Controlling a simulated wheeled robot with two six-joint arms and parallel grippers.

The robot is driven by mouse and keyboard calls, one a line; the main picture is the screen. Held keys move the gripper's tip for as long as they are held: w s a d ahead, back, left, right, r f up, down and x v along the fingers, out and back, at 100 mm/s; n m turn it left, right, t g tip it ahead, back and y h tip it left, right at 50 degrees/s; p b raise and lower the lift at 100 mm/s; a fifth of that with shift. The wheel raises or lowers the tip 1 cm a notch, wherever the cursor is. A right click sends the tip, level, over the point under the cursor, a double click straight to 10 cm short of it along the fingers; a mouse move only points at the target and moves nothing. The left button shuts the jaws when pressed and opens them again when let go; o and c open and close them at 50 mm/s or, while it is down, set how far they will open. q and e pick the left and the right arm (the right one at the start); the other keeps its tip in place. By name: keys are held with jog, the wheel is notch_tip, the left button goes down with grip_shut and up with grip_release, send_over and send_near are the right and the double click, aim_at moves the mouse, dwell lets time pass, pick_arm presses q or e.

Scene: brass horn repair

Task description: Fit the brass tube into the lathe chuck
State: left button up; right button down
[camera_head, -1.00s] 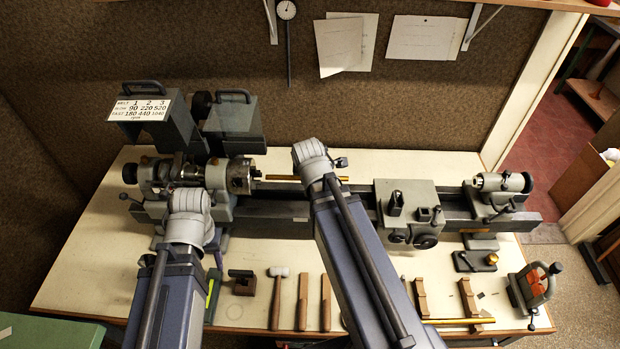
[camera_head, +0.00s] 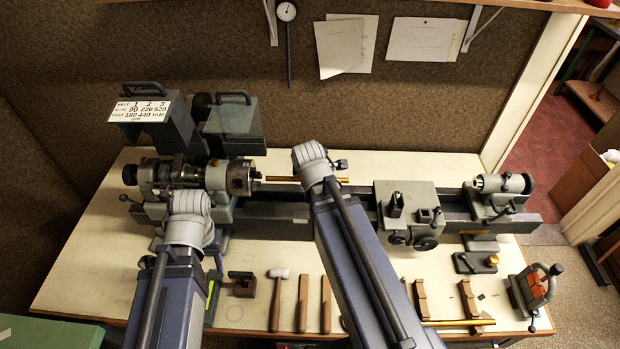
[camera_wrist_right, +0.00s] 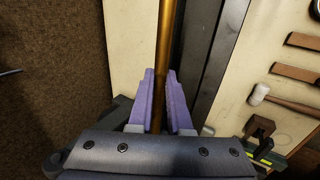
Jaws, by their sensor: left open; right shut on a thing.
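The brass tube (camera_head: 281,179) lies level above the lathe bed, its left end close to the face of the lathe chuck (camera_head: 239,177). I cannot tell whether it enters the chuck. My right gripper, largely hidden by its own wrist in the head view, is shut on the tube. The right wrist view shows its purple fingers (camera_wrist_right: 160,103) on either side of the tube (camera_wrist_right: 170,40). My left gripper (camera_head: 190,219) is open in front of the headstock; its wrist hides most of it.
The carriage (camera_head: 405,205) and tailstock (camera_head: 500,187) stand to the right on the bed. A mallet (camera_head: 278,273), wooden blocks, another brass tube (camera_head: 452,322) and a small vise (camera_head: 536,287) line the bench front. Raised grey covers (camera_head: 232,123) stand behind the headstock.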

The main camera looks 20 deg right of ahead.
aim_at(278, 178)
jog(key=shift+w+a, duration=0.1)
jog(key=shift+w+a, duration=0.55)
jog(key=shift+a, duration=0.65)
jog(key=shift+w+a, duration=0.6)
jog(key=shift+a, duration=0.55)
jog(key=shift+w+a, duration=0.55)
jog(key=shift+a, duration=0.65)
jog(key=shift+w+a, duration=0.15)
jog(key=shift+a, duration=0.2)
jog(key=shift+w+a, duration=0.1)
jog(key=shift+a, duration=0.1)
jog(key=c, duration=0.8)
grip_release()
jog(key=shift+o, duration=0.2)
jog(key=shift+r, duration=0.1)
jog(key=p+v, duration=0.6)
jog(key=v, duration=0.1)
jog(key=shift+r+p, duration=0.25)
jog(key=shift+p, duration=0.1)
